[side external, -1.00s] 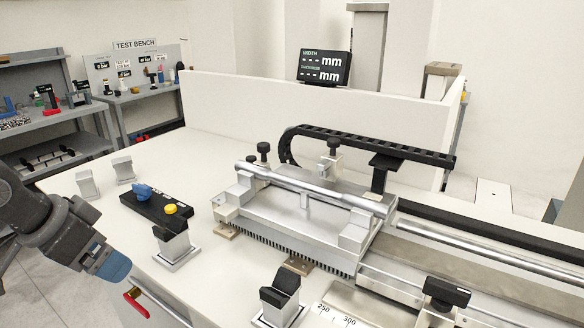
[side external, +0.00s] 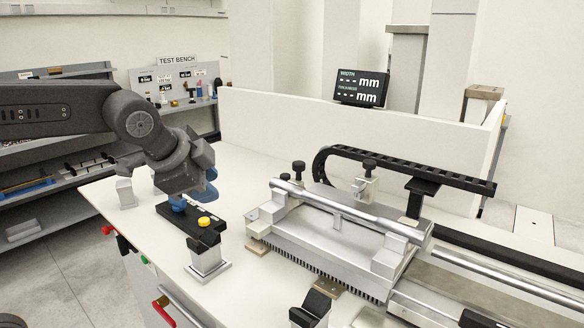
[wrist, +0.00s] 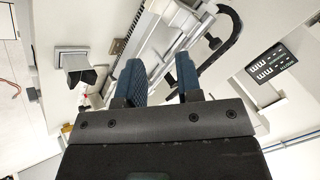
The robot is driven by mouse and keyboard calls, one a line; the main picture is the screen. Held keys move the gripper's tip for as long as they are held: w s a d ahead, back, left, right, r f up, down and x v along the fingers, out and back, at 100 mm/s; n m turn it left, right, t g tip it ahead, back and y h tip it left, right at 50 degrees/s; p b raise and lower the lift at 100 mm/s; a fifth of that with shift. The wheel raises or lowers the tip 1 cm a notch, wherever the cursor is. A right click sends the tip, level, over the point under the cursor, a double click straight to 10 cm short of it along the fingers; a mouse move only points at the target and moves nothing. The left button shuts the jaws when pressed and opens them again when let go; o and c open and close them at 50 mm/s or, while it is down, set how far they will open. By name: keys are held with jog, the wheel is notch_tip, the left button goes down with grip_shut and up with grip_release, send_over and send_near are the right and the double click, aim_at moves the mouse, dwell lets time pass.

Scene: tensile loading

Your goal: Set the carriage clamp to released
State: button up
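The silver carriage (side external: 325,245) with its long round bar lies on the bench at the middle right. Small black-topped clamp screws (side external: 298,168) stand behind the bar. I cannot tell which part is the carriage clamp.
A black-topped post (side external: 312,305) stands at the front, and a black handle (side external: 478,320) shows at the lower right. A black cable chain (side external: 410,170) arches behind the carriage. A low white wall (side external: 350,130) closes the bench's back. Bare bench lies between box and wall.

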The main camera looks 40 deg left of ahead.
aim_at(301, 163)
jog(key=w+r+m, duration=0.1)
jog(key=w+m, duration=0.1)
jog(key=w, duration=0.2)
jog(key=w+d+m+t, duration=0.1)
jog(key=w+m, duration=0.1)
jog(key=w, duration=0.1)
jog(key=w+r+m, duration=0.1)
jog(key=w+m, duration=0.2)
jog(key=w, duration=0.1)
jog(key=shift+w+d+r, duration=0.3)
jog(key=shift+r, duration=0.05)
grip_shut()
jog(key=x, duration=0.9)
jog(key=shift+w+a, duration=0.15)
jog(key=shift+w, duration=0.05)
jog(key=w, duration=0.3)
jog(key=shift+w+a+f, duration=0.2)
jog(key=shift+a+f, duration=0.1)
jog(key=shift+w, duration=0.5)
jog(key=shift+w, duration=2.1)
